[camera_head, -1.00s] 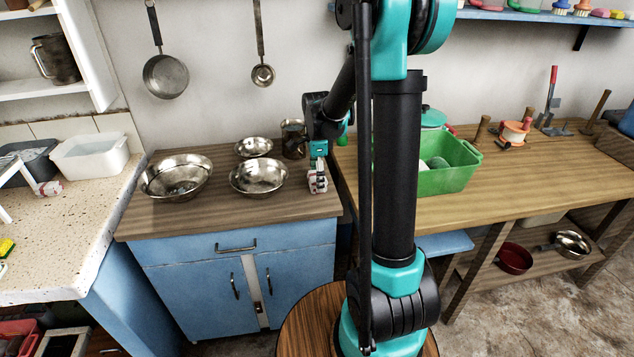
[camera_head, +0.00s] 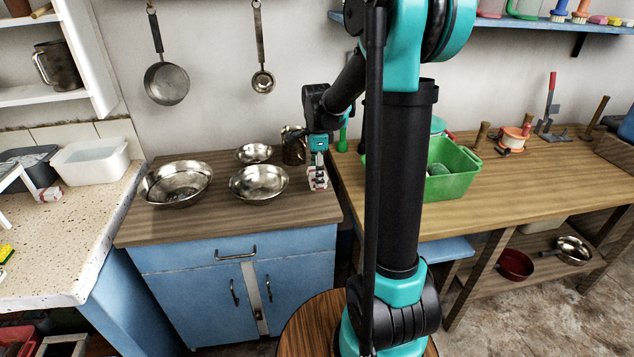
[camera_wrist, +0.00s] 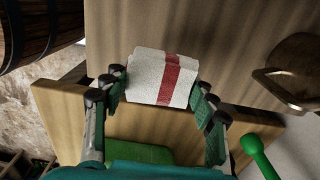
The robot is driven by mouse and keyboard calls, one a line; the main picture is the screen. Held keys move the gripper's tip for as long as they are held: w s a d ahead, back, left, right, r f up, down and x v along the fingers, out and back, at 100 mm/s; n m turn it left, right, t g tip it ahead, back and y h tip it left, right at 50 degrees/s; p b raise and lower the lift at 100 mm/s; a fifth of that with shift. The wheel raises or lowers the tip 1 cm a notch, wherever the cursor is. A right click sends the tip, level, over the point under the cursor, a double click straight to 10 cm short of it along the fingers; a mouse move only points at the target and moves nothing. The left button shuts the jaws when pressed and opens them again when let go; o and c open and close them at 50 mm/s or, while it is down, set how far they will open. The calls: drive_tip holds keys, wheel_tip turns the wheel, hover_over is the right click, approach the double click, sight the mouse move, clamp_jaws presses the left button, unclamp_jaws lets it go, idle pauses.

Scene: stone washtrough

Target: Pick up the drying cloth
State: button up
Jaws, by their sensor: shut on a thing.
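The drying cloth (camera_head: 318,180) is a small folded white bundle with a red stripe, at the right end of the wooden-topped blue cabinet. It also shows in the wrist view (camera_wrist: 150,80), between my finger pads. My gripper (camera_head: 318,170) points down from above and is shut on the cloth. In the wrist view, my gripper (camera_wrist: 160,92) has a finger on each side of it. I cannot tell whether the cloth's underside touches the wood.
Steel bowls (camera_head: 258,183) and a metal mug (camera_head: 294,146) stand left of the cloth on the cabinet top (camera_head: 220,222). A green tub (camera_head: 455,186) stands on the bench to the right. A green-handled thing (camera_wrist: 262,158) is close to my right finger in the wrist view.

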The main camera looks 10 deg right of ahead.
wheel_tip(320, 180, up, 16)
idle(0.3)
